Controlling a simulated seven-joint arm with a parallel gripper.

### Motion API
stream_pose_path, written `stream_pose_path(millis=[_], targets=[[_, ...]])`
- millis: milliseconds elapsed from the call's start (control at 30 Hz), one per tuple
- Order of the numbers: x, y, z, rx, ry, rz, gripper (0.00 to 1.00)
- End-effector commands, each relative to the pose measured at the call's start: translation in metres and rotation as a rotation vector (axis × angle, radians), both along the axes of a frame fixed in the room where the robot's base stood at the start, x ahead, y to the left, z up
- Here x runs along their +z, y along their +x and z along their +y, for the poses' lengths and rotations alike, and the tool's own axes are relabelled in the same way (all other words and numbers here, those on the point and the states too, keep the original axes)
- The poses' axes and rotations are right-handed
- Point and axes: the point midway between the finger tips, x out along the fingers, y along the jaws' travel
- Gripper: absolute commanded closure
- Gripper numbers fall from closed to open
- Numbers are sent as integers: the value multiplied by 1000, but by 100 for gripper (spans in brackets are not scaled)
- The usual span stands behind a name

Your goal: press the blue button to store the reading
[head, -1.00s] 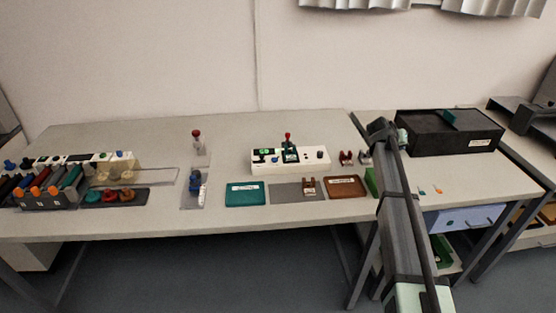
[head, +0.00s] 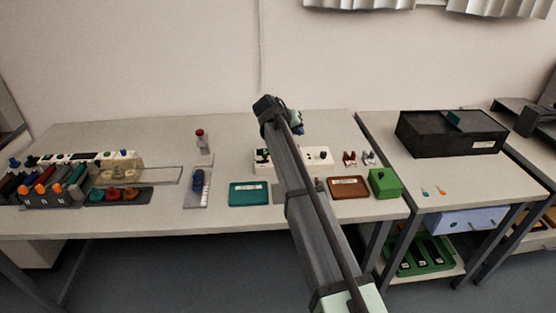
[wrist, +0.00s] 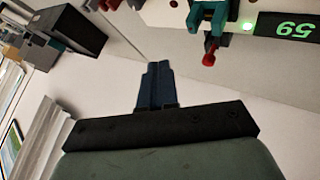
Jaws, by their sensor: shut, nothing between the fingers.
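The white instrument panel (head: 320,157) stands near the back of the middle table in the head view, and my arm covers its middle. I cannot make out its blue button in either current view. In the wrist view the instrument shows its green display (wrist: 296,28), reading 59 upside down, a lit green light (wrist: 249,27) and a teal clamp (wrist: 208,17) with a red-knobbed lever (wrist: 208,57). My gripper (wrist: 158,66) is shut and empty, apart from the instrument. In the head view my gripper (head: 296,122) is above and behind the panel, its fingertips unclear.
A teal tray (head: 249,204), a brown tray (head: 348,198) and a green block (head: 384,182) lie along the front. A stand with a blue part (head: 198,182) is to the left. Another device with a blue button (head: 123,154) is farther left. A black box (head: 450,138) sits right.

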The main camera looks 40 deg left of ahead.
Motion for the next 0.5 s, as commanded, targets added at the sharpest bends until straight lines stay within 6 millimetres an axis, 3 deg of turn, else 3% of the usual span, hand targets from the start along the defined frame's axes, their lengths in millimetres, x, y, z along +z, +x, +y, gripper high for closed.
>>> stream_pose_path(millis=[33, 200, 500], targets=[[3, -13, 13, 14, -2, 4, 100], [9, -45, 38, 39, -10, 17, 100], [11, -63, 51, 52, -15, 24, 100]])
